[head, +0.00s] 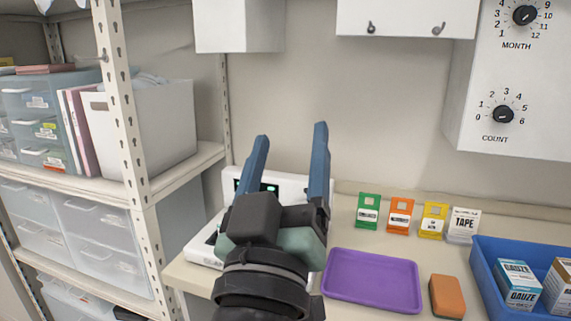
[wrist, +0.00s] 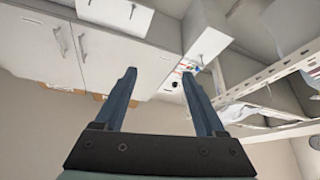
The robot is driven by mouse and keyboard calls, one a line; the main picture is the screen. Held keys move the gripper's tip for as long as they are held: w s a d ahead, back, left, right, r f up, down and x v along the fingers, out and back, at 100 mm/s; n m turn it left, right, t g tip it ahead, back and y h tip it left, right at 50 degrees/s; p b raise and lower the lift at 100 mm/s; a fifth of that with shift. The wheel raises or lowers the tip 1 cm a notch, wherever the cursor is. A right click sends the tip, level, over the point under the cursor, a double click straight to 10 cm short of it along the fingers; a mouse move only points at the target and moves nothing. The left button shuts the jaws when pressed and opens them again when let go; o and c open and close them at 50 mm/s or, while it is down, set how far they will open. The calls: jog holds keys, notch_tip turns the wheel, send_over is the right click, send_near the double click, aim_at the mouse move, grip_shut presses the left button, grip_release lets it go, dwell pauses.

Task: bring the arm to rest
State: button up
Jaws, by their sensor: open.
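My gripper (head: 288,150) is raised in the middle of the head view, above the left part of the counter. Its two blue fingers point up and stand well apart, with nothing between them. The wrist view also shows my gripper (wrist: 160,95) open and empty, facing white cupboards (wrist: 118,55) and a shelf rack. Behind my gripper in the head view is a white device (head: 285,184) with a small green display, partly hidden by the fingers and wrist.
A purple tray (head: 373,281), an orange sponge (head: 447,297) and a blue bin (head: 487,287) with gauze boxes (head: 518,284) lie to the right. Several coloured cards (head: 400,217) stand along the wall. A metal shelf rack (head: 130,110) is at left. A white dial panel (head: 520,75) hangs at upper right.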

jog(key=s+r+t+y+p, duration=0.1)
jog(key=s+r+p, duration=0.2)
jog(key=r, duration=0.6)
jog(key=s+r+m+t+y+p, duration=0.1)
jog(key=s+r+p, duration=0.2)
jog(key=r+p, duration=0.3)
jog(key=s+r+m+t+y+p, duration=0.1)
jog(key=r+p, duration=0.4)
jog(key=r, duration=0.6)
jog(key=s+t, duration=0.1)
jog(key=s, duration=0.1)
jog(key=shift+s+a+r+y, duration=0.15)
jog(key=shift+s+r+y, duration=0.15)
jog(key=shift+s+r, duration=0.05)
